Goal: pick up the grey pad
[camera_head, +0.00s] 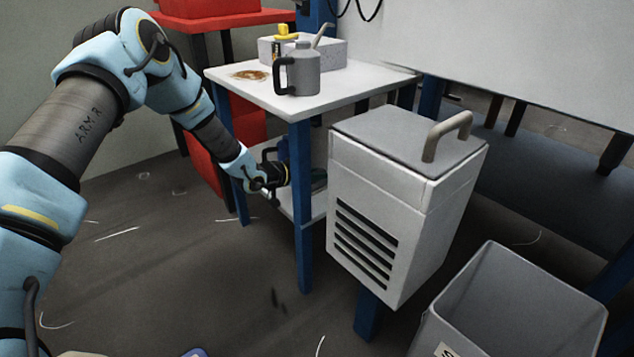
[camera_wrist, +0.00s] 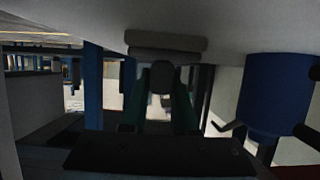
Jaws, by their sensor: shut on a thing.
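In the head view my gripper (camera_head: 318,181) reaches in low over the lower shelf of the white table (camera_head: 232,83), partly behind the blue front leg (camera_head: 301,215). The pad cannot be made out in the head view.
A grey jug (camera_head: 302,75) and a grey tray (camera_head: 333,52) stand on the tabletop. A white vented box (camera_head: 365,235) with a handle stands close right of the shelf. A grey bin (camera_head: 560,310) is at front right. A blue cylinder (camera_wrist: 270,95) is beside my gripper.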

